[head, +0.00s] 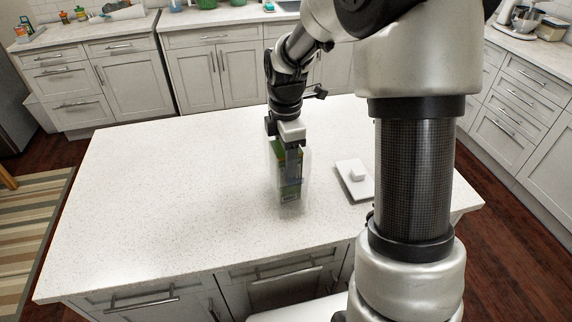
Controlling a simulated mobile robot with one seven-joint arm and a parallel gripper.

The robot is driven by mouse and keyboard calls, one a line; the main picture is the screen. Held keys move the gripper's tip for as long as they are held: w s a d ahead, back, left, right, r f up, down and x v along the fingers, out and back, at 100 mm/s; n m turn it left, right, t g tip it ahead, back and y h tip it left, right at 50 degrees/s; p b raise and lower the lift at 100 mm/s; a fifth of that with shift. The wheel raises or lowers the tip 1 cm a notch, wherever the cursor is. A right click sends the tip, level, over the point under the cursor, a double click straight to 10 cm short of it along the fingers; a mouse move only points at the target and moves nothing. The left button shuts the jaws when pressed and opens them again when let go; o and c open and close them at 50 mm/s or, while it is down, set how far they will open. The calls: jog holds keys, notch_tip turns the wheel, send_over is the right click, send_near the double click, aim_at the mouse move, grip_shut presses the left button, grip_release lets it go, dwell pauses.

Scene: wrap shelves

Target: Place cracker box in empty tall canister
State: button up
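The tall canister (304,183) is clear and stands upright on the white island counter, near the middle of the head view. The green cracker box (289,192) shows through its wall, upright, with its lower end near the canister's bottom. My gripper (291,172) points straight down at the canister, and a grey finger overlaps the upper part of the box. Whether the fingers press on the box or stand apart from it is too small to tell. The box's top is partly hidden behind the gripper.
A square white lid with a raised knob (354,181) lies on the island counter (170,190), right of the canister. The counter's left side is bare. My arm hides part of the right side. Cabinets and back counters stand beyond, across the floor.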

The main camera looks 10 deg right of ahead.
jog(key=shift+f, duration=0.35)
jog(key=shift+f, duration=0.2)
jog(key=o, duration=1.2)
jog(key=shift+r, duration=0.1)
